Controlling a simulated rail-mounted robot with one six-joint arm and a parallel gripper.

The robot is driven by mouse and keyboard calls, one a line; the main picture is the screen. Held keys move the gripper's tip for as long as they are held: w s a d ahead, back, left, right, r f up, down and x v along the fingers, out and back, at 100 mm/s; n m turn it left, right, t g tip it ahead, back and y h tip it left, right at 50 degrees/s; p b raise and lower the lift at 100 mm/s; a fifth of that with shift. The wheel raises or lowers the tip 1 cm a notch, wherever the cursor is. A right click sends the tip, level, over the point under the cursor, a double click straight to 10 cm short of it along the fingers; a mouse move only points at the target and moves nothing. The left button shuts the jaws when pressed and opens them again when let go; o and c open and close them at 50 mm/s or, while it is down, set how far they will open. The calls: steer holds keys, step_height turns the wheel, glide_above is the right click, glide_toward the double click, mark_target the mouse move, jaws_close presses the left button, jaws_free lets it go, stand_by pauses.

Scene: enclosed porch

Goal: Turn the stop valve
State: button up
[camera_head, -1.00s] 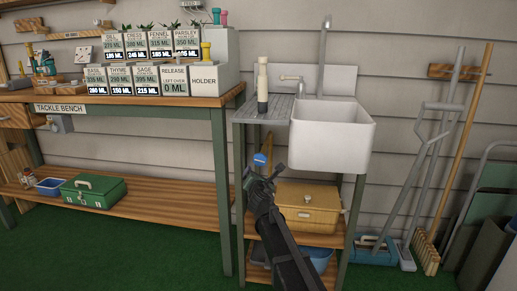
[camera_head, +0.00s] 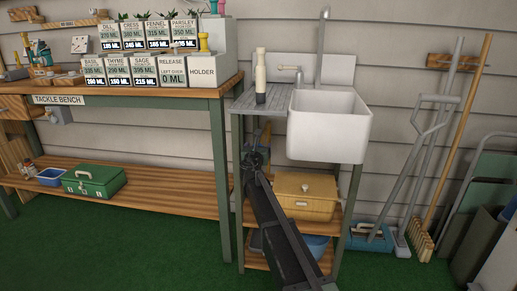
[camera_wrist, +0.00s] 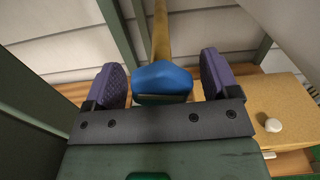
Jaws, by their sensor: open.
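The stop valve shows in the wrist view as a blue handle (camera_wrist: 162,77) on the end of a brass-coloured pipe or stem (camera_wrist: 161,35). My gripper (camera_wrist: 163,84) is open, with one purple finger pad on each side of the blue handle. A gap shows between the handle and each pad. In the head view my gripper (camera_head: 257,152) is low under the left part of the sink stand, beside its front left leg. The blue handle cannot be made out there, behind my arm.
The white sink (camera_head: 328,130) and its grey drainboard (camera_head: 262,102) stand above my gripper. A wooden box (camera_head: 305,200) sits on the shelf to the right. The tackle bench (camera_head: 150,95) stands left. Brooms (camera_head: 440,170) lean at the right wall.

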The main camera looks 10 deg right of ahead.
steer(key=shift+w+d, duration=0.1)
steer(key=shift+w, duration=0.25)
steer(key=c, duration=0.9)
steer(key=m, duration=0.3)
steer(key=shift+s, duration=0.1)
steer(key=o, duration=0.9)
steer(key=v, duration=1)
steer(key=shift+s, duration=0.4)
